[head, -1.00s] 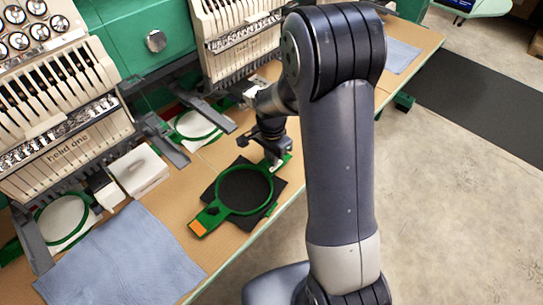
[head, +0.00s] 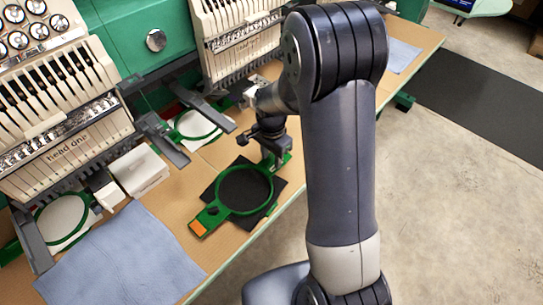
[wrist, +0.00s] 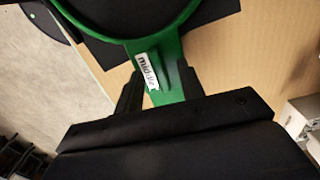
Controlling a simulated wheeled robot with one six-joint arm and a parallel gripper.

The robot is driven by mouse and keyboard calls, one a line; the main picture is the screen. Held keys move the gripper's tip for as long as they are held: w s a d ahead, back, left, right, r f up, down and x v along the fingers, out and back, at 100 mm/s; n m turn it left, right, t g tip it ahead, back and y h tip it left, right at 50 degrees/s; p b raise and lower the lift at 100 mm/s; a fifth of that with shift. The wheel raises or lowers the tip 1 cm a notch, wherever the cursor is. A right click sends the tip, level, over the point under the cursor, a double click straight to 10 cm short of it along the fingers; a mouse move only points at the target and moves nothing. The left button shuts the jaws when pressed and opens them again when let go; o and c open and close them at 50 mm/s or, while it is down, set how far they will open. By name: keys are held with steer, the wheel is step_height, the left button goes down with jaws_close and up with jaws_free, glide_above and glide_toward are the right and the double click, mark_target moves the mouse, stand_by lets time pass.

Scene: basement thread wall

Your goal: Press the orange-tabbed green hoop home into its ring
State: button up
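The green hoop (head: 218,203) with an orange tab (head: 198,228) at its near left end lies over black cloth (head: 284,188) on the bench. I cannot tell the hoop apart from its ring here, or how deep it sits. My gripper (head: 275,160) is low at the far right end of the green frame. In the wrist view, my gripper's two fingers (wrist: 160,88) stand on either side of a green arm (wrist: 169,78) with a white label reading "middle" (wrist: 147,72). Whether they touch it is unclear. The orange tab is outside the wrist view.
Embroidery heads (head: 70,105) with dark bracket arms stand behind the bench. Other green hoops with white cloth lie at far left (head: 62,218) and behind (head: 197,125). A white box stack (head: 140,170) and blue cloth (head: 120,258) lie left. Open floor lies right.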

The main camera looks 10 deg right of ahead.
step_height(320, 180, up, 10)
steer(key=shift+r, duration=0.2)
steer(key=shift+f, duration=0.1)
stand_by(0.3)
step_height(320, 180, down, 10)
steer(key=shift+f, duration=0.25)
steer(key=shift+r+p, duration=0.3)
steer(key=shift+p, duration=0.05)
steer(key=shift+f, duration=0.1)
step_height(320, 180, up, 10)
steer(key=r+b, duration=0.1)
step_height(320, 180, down, 11)
steer(key=shift+s+r, duration=0.1)
steer(key=shift+r+p, duration=0.1)
steer(key=shift+p, duration=0.6)
step_height(320, 180, up, 6)
steer(key=p, duration=0.4)
steer(key=shift+p, duration=0.4)
